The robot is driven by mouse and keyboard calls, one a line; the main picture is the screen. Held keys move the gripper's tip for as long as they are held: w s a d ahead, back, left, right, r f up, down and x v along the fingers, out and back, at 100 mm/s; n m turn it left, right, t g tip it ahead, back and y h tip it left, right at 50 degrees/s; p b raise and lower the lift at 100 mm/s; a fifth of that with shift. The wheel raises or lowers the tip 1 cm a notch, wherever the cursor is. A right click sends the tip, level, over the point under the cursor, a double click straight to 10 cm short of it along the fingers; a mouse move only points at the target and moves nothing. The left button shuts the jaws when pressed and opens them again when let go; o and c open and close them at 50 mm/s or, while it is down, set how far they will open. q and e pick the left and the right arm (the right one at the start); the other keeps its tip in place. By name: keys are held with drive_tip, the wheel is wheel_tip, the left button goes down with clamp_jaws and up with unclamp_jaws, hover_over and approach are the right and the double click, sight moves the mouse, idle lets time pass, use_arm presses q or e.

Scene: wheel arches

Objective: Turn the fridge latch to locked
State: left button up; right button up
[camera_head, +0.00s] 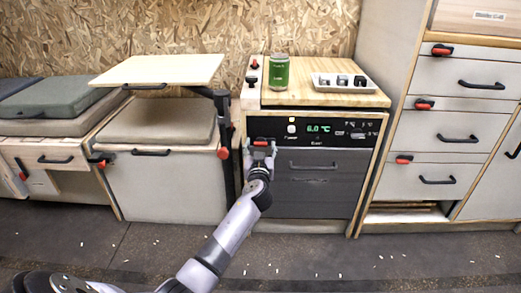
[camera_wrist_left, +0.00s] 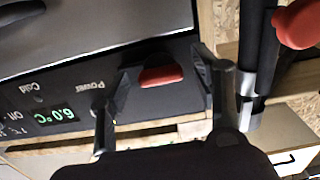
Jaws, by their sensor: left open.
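The fridge (camera_head: 318,190) is a dark grey unit under a wooden counter, with a black control panel reading 6.0 °C in green. Its red latch (camera_wrist_left: 161,76) shows in the left wrist view on the black panel beside the Power label. My left gripper (camera_head: 261,150) is in front of the panel's left end, and it covers part of the latch in the head view. In the left wrist view the open fingers (camera_wrist_left: 162,78) stand on either side of the latch. I cannot tell whether they touch it. My right gripper is not in view.
A green can (camera_head: 279,72) and a white tray (camera_head: 343,88) with dark items stand on the counter. A black table post (camera_head: 225,150) with a red knob stands left of the fridge. Drawers with red latches (camera_head: 424,104) are at right. The floor in front is mostly clear.

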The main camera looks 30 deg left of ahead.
use_arm(q)
drive_tip(key=shift+a, duration=0.1)
drive_tip(key=shift+c, duration=0.4)
drive_tip(key=c, duration=1.1)
